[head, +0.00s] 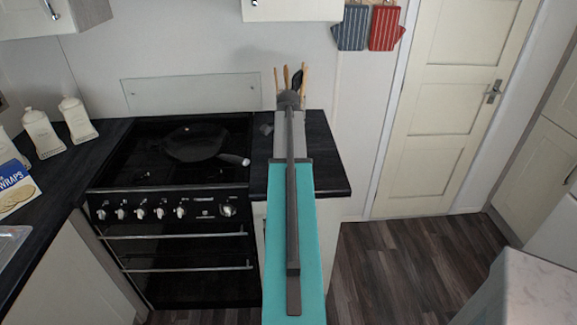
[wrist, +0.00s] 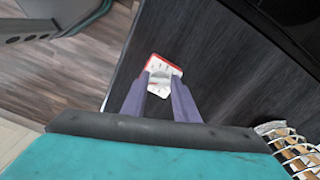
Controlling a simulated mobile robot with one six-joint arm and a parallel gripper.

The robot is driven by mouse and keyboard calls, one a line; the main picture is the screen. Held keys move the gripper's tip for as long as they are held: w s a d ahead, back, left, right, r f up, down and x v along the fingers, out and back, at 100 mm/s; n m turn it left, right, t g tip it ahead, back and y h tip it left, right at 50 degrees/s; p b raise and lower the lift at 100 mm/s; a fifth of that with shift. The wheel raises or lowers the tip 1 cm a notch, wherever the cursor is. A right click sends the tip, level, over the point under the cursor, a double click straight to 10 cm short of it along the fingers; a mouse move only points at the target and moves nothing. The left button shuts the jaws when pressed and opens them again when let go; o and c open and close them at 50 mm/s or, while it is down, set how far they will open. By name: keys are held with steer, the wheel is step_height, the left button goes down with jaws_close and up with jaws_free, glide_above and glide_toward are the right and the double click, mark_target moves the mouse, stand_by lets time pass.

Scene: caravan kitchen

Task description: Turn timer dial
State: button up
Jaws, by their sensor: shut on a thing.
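The timer (wrist: 164,63) shows in the wrist view as a small white box with a red edge, on the dark worktop. Its pale silver dial (wrist: 159,88) sits between the tips of my gripper (wrist: 160,82). The two purple-grey fingers are shut on the dial, one on each side. The dial's markings are too small to read. In the head view my own arm covers the spot, and I cannot make out the timer there.
Wooden utensils (head: 285,76) stand behind my arm, and a wire holder (wrist: 290,145) shows in the wrist view. A pan (head: 195,143) with a handle rests on the black cooker (head: 170,240) to the left. Worktop (head: 330,165) right of my arm is clear.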

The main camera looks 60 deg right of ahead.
steer(key=shift+n, duration=0.4)
steer(key=n, duration=0.2)
steer(key=shift+s+n, duration=0.1)
steer(key=shift+n, duration=2.1)
steer(key=o, duration=1.1)
steer(key=shift+c, duration=0.2)
steer(key=shift+r+p, duration=0.1)
steer(key=shift+p, duration=0.25)
step_height(320, 180, up, 14)
steer(key=p, duration=0.8)
steer(key=shift+f, duration=0.2)
